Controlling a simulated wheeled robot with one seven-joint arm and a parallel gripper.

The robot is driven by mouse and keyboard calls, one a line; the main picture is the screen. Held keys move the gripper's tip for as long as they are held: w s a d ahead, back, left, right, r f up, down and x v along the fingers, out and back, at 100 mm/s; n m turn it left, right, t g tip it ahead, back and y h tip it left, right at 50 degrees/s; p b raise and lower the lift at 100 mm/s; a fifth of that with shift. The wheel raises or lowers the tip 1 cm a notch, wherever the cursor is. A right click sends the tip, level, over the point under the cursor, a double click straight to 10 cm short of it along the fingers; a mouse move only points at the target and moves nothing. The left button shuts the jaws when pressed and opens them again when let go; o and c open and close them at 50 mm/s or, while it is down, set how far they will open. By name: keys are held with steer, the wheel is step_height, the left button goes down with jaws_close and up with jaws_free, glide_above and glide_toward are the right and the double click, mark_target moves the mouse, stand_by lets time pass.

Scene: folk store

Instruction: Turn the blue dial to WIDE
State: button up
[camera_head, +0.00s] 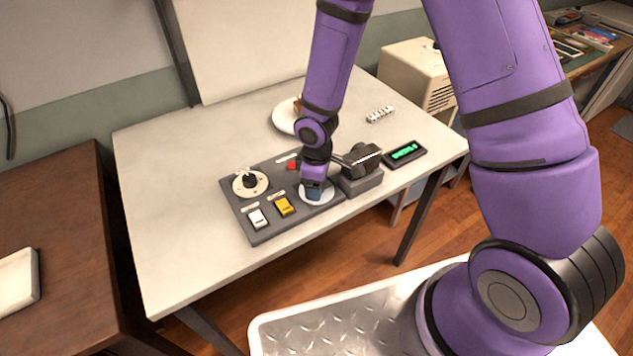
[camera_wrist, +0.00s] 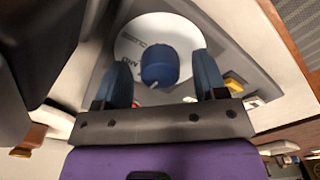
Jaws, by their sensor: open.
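The blue dial (camera_wrist: 160,62) sits on a round white disc (camera_wrist: 128,45) with printed lettering, seen in the wrist view. The lettering is too small to read fully. My gripper (camera_wrist: 168,80) is open, with one finger on each side of the dial; whether either finger touches it I cannot tell. In the head view, my gripper (camera_head: 314,190) is low over the white disc (camera_head: 329,194) at the right part of the grey control panel (camera_head: 262,229), and it mostly hides the dial.
The panel also bears a black knob (camera_head: 249,181) on a cream disc, a white switch (camera_head: 257,218), a yellow switch (camera_head: 284,206) and a red part (camera_head: 293,165). A dark device (camera_head: 361,170) stands close right of my gripper. A green-lit display (camera_head: 405,153) and a plate (camera_head: 285,116) are further off.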

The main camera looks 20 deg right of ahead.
step_height(320, 180, up, 11)
stand_by(0.6)
steer(key=shift+f, duration=0.1)
steer(key=s+d+r+m+t, duration=0.1)
steer(key=s+d+r+m, duration=0.15)
steer(key=r, duration=0.35)
steer(key=s+d+r+m+t+h, duration=0.1)
steer(key=d+r+m, duration=0.1)
steer(key=d+r, duration=0.35)
steer(key=s+d+r+m+t, duration=0.1)
steer(key=s+d+r+m, duration=0.1)
steer(key=r, duration=0.6)
steer(key=s+d+r+m+t, duration=0.1)
steer(key=s+d+r+m, duration=0.1)
steer(key=s+r, duration=0.3)
steer(key=s+d+r+m+t+y, duration=0.1)
steer(key=s+d+r+m, duration=0.2)
steer(key=s, duration=0.7)
step_height(320, 180, up, 2)
steer(key=shift+r+m, duration=0.1)
steer(key=shift+m, duration=0.25)
